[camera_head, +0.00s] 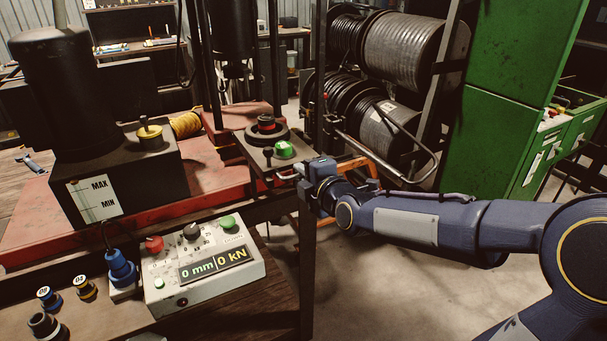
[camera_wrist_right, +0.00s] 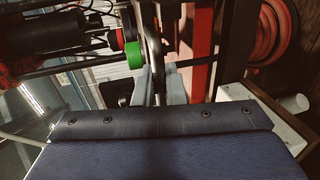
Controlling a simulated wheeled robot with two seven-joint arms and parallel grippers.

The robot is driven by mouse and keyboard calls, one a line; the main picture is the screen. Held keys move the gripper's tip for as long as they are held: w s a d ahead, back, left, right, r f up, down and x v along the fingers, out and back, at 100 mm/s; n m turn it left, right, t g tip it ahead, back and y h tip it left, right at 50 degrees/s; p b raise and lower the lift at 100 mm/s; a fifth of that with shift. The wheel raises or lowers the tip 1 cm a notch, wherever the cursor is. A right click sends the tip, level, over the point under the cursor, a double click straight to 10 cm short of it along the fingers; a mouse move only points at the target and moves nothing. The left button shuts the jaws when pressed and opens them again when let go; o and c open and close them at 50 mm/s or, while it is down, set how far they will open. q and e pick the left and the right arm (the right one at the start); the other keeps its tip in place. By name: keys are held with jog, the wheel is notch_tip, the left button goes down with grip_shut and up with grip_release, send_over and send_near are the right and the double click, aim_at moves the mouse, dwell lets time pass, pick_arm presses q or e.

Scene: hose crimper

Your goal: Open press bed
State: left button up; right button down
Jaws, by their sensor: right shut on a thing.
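The press bed (camera_head: 258,158) is a dark metal plate at the front of the press. A round black die with a red centre (camera_head: 266,127) and a green knob (camera_head: 284,149) sit on it. My right gripper (camera_head: 287,177) is at the bed's front right edge, its arm reaching in from the right. In the right wrist view its pale fingers (camera_wrist_right: 158,88) are shut on a metal handle bar (camera_wrist_right: 153,45). The green knob (camera_wrist_right: 134,54) shows just beside that bar. The grip itself is small and partly hidden in the head view. My left gripper is not in view.
A black pump motor (camera_head: 62,95) stands on an oil tank at the left. Hose reels (camera_head: 390,55) stand behind the arm, with a green cabinet (camera_head: 510,90) at the right. Floor is bare below the arm.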

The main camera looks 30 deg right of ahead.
jog(key=c, duration=1.6)
grip_release()
jog(key=shift+c, duration=0.2)
jog(key=v, duration=0.7)
jog(key=shift+s+b, duration=0.4)
jog(key=s+a+f+m+g+y, duration=0.1)
jog(key=s+a+f+m+g, duration=0.1)
jog(key=s+m, duration=0.4)
jog(key=s+a+f+m+g+y+p, duration=0.1)
jog(key=s+a+f+m+g, duration=0.1)
jog(key=s+f+m+g, duration=0.2)
jog(key=s+a+f+m+g+y, duration=0.1)
jog(key=s+a+f+m+g, duration=0.2)
jog(key=s+m, duration=0.7)
notch_tip(320, 180, down, 3)
jog(key=shift+s+r+g+p, duration=0.15)
jog(key=shift+s+g+p, duration=0.3)
jog(key=shift+s, duration=0.5)
